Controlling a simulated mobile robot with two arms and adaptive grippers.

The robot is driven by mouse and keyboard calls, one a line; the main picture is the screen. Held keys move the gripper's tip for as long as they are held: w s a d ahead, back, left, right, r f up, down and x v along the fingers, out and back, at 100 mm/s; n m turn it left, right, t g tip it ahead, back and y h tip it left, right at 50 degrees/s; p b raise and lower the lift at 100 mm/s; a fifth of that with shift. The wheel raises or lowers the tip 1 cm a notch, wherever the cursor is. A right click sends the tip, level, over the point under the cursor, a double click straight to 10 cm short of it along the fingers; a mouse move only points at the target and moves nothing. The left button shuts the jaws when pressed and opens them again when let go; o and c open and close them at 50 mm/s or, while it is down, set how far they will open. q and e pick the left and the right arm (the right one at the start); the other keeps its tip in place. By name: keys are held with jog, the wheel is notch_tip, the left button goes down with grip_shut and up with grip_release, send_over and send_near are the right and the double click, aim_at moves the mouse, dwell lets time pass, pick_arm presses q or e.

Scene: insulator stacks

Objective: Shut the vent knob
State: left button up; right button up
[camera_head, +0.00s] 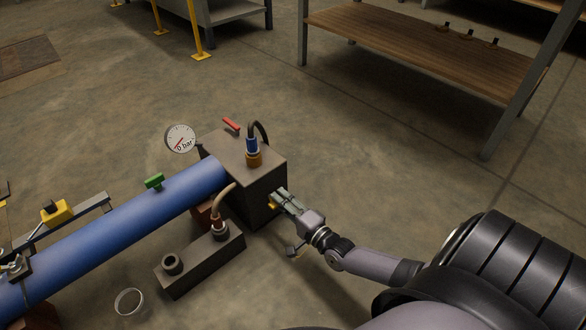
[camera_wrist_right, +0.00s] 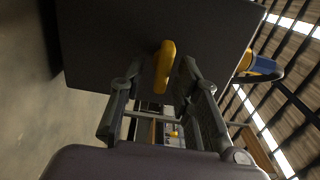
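A yellow knob (camera_head: 272,206), which looks like the vent knob, sits on the front right face of the dark block (camera_head: 265,197). In the head view it is mostly hidden behind my right gripper (camera_head: 283,197). In the right wrist view the yellow knob (camera_wrist_right: 164,66) shows as an elongated handle, slightly tilted. My right gripper (camera_wrist_right: 160,82) is open, with one finger on each side of the knob. A gap shows on both sides, so the fingers do not look closed on it. My left gripper is not in view.
A blue pipe (camera_head: 122,232) with a green handle (camera_head: 154,181) runs into the block. A red lever (camera_head: 231,125), a blue-and-orange hose fitting (camera_head: 253,152) and a gauge marked 0 bar (camera_head: 180,139) are close by. The floor right of the block is free.

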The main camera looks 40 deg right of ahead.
jog(key=s+d, duration=0.1)
jog(key=s, duration=1)
jog(key=shift+s, duration=0.15)
